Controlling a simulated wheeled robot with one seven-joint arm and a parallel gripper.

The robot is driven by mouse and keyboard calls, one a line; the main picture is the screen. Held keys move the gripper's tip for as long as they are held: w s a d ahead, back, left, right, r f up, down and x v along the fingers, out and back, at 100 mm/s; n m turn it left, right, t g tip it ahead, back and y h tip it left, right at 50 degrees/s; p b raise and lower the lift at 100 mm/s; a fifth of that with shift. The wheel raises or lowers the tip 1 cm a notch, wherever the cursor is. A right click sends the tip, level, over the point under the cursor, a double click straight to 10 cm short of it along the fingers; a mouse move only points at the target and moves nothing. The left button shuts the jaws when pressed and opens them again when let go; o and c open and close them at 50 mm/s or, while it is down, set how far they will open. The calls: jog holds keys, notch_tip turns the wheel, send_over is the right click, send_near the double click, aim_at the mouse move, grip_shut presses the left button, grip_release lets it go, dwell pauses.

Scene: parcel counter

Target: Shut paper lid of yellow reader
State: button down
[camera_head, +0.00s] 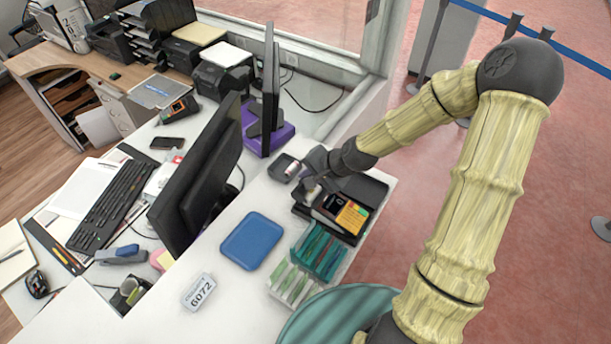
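A reader (352,216) with a yellow and orange face lies in a black tray (372,189) at the right end of the white counter. A dark part of it lies at its left, toward my gripper; I cannot make out whether this is the paper lid or whether the lid stands open. My gripper (309,188) is just up and left of the reader, low over the tray's left side. Its fingers are small and dark here, and I cannot tell whether they touch anything. A second handheld device (179,109) with an orange-red part lies far left, near the printers.
A small dark dish (284,167) with a pale cylinder is close left of my gripper. Teal and green holders (318,250) stand in front of the tray. A blue tray (252,241), a 6072 sign (198,292) and monitors (198,185) are left.

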aim_at(322, 196)
jog(key=shift+s+d+f+t+y+b, duration=0.35)
jog(key=shift+d+t+y+b, duration=0.1)
jog(key=shift+t+y+b, duration=0.15)
jog(key=shift+s+d+f+t+y+b, duration=0.3)
jog(key=shift+d+t+y+b, duration=0.15)
jog(key=shift+y, duration=0.25)
jog(key=shift+s+d+f+t+y+b, duration=0.2)
jog(key=shift+s+d+t+y+b, duration=0.15)
jog(key=shift+y+b, duration=0.25)
jog(key=shift+s+d+f+t+y+b, duration=0.2)
jog(key=shift+t+y+b, duration=0.2)
jog(key=shift+y+b, duration=0.15)
jog(key=c, duration=1.5)
grip_release()
jog(key=shift+o, duration=0.2)
jog(key=shift+d, duration=0.15)
jog(key=p+v, duration=0.1)
jog(key=v, duration=1.6)
jog(key=shift+s, duration=0.25)
